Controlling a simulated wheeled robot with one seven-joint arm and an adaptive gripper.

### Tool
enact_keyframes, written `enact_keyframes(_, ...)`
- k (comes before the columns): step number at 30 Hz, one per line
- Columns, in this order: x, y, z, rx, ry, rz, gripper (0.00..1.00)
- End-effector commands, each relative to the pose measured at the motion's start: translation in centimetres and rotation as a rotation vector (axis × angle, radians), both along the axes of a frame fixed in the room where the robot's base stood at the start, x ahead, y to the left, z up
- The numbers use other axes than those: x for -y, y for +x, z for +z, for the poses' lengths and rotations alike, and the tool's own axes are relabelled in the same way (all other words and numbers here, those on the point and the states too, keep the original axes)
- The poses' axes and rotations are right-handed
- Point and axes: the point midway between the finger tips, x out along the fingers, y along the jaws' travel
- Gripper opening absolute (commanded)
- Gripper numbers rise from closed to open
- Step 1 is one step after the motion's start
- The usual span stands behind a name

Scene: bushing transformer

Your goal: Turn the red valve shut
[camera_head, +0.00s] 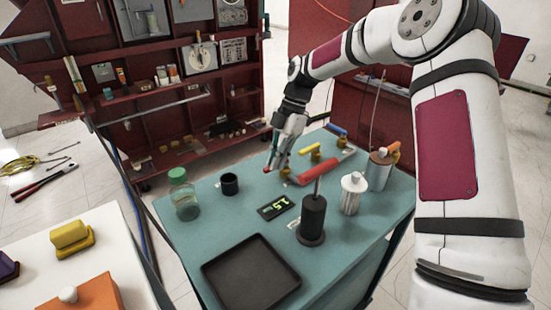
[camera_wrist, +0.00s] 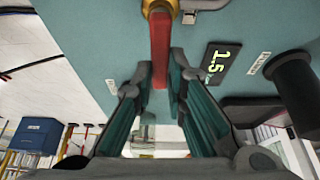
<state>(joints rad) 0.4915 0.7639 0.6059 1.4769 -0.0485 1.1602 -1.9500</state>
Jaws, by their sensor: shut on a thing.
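The red valve's handle (camera_wrist: 160,50) is a flat red bar in the wrist view. It runs down from a brass fitting (camera_wrist: 160,6) at the top edge. My gripper (camera_wrist: 160,82) has its two fingertips on either side of the bar's free end and is shut on it. The fingers hide most of the handle there.
On the teal table (camera_head: 225,215), yellow (camera_head: 310,148) and blue (camera_head: 337,130) valve handles stand behind. A red bar (camera_head: 318,167), a black post (camera_head: 312,215), a display reading 1.5 (camera_head: 278,206), a black cup (camera_head: 230,184) and a green-capped jar (camera_head: 184,195) are nearby.

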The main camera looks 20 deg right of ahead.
Motion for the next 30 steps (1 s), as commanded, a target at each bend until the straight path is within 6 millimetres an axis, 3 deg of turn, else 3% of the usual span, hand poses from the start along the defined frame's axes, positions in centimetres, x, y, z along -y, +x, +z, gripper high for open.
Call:
enact_keyframes(5,0.1,0.0,-0.1,0.001,-0.003,0.002,0.0)
enact_keyframes(6,0.1,0.0,-0.1,0.001,-0.003,0.002,0.22)
enact_keyframes(8,0.1,0.0,0.0,0.0,-0.002,0.001,0.33)
enact_keyframes(20,0.3,0.1,0.5,0.0,-0.001,0.0,0.33)
enact_keyframes(30,2.4,1.1,6.2,0.005,-0.001,-0.002,0.33)
